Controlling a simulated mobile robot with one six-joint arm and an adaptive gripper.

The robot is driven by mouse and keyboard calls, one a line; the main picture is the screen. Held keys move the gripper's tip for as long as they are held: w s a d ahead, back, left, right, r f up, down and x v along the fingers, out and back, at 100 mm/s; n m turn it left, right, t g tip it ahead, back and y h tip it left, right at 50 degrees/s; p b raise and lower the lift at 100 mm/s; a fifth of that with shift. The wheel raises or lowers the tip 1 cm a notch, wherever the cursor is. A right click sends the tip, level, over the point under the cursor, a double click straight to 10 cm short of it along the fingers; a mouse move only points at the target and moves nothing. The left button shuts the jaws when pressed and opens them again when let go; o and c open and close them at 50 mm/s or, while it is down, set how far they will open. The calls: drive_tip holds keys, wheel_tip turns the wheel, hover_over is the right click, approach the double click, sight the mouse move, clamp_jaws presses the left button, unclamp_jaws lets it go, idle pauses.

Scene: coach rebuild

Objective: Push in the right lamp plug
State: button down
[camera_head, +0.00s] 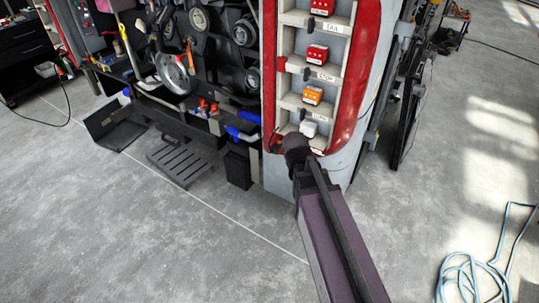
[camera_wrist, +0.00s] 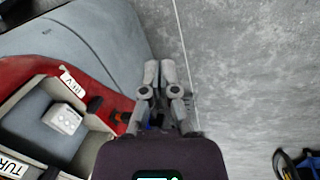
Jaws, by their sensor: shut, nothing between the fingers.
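A lamp column with a red frame (camera_head: 359,75) holds lamp blocks in stacked compartments: red ones at TAIL (camera_head: 319,7) and STOP (camera_head: 317,54), an orange one at TURN (camera_head: 312,95) and a white one (camera_head: 309,128) at the bottom. The white block also shows in the wrist view (camera_wrist: 63,118), set back in its compartment. A small black and orange piece (camera_wrist: 122,117) sits at the red rim; I cannot tell whether it is the plug. My gripper (camera_wrist: 160,68) is shut and empty, beside the column's grey side. In the head view my arm hides its fingers.
Left of the column is a dark rack (camera_head: 215,50) of wheels and tools. A slatted black item (camera_head: 183,160) lies on the floor before it. A coiled blue hose (camera_head: 470,275) lies at lower right. The grey floor between is mostly clear.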

sight(276, 148)
drive_tip(key=w+a+n+t+h+b, duration=0.3)
drive_tip(key=w+a+n+t+b, duration=0.2)
drive_tip(key=w+a+n, duration=0.8)
drive_tip(key=shift+w+a+f+n+t, duration=0.35)
drive_tip(key=shift+a+n, duration=0.9)
drive_tip(key=shift+n, duration=2.75)
drive_tip(key=shift+f, duration=0.1)
drive_tip(key=w+d+f+b, duration=0.6)
drive_tip(key=w+b, duration=0.1)
drive_tip(key=w, duration=0.1)
drive_tip(key=shift+w+d+f, duration=0.3)
drive_tip(key=shift+w+f, duration=0.1)
